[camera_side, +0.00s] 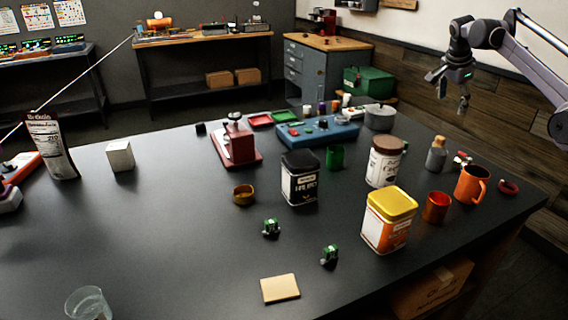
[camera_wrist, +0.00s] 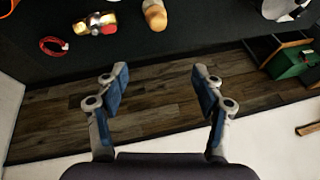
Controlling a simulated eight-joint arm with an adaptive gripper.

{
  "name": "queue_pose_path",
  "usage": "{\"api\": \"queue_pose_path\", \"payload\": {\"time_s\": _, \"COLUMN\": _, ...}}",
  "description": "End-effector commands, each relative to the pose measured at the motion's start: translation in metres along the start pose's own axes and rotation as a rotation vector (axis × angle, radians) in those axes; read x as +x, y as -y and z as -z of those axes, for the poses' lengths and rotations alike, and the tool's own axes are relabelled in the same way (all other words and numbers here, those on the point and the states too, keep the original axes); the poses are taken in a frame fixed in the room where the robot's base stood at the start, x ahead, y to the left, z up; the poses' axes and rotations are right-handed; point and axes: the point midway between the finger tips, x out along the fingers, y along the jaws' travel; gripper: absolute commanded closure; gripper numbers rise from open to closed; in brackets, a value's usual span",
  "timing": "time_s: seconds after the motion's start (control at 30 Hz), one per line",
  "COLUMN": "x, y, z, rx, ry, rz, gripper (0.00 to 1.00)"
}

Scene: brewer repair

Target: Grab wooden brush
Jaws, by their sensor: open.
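I cannot make out a wooden brush for certain. A grey piece with a rounded wooden top (camera_side: 437,155) stands near the right end of the dark table. A tan wooden-looking piece (camera_wrist: 155,15) shows at the top edge of the wrist view, partly cut off; I cannot tell whether either is the brush. My gripper (camera_side: 451,96) hangs at the upper right, above and apart from the table. In the wrist view its two blue-padded fingers (camera_wrist: 160,80) are spread wide with nothing between them.
The table (camera_side: 190,265) holds an orange mug (camera_side: 472,186), a yellow-lidded tin (camera_side: 388,222), a white jar (camera_side: 384,165) and a black tin (camera_side: 300,180). A red-and-yellow item (camera_wrist: 95,23) lies near the table edge. Free air surrounds my gripper.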

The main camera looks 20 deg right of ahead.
Motion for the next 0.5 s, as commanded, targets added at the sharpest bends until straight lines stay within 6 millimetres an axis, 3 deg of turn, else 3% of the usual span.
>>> {"api": "queue_pose_path", "payload": {"time_s": 0.07, "x": 0.013, "y": 0.001, "z": 0.006, "rx": 0.040, "ry": -0.007, "rz": -0.014, "gripper": 0.32}}
{"api": "queue_pose_path", "payload": {"time_s": 0.5, "x": 0.054, "y": -0.009, "z": -0.013, "rx": 0.034, "ry": -0.007, "rz": -0.011, "gripper": 0.32}}
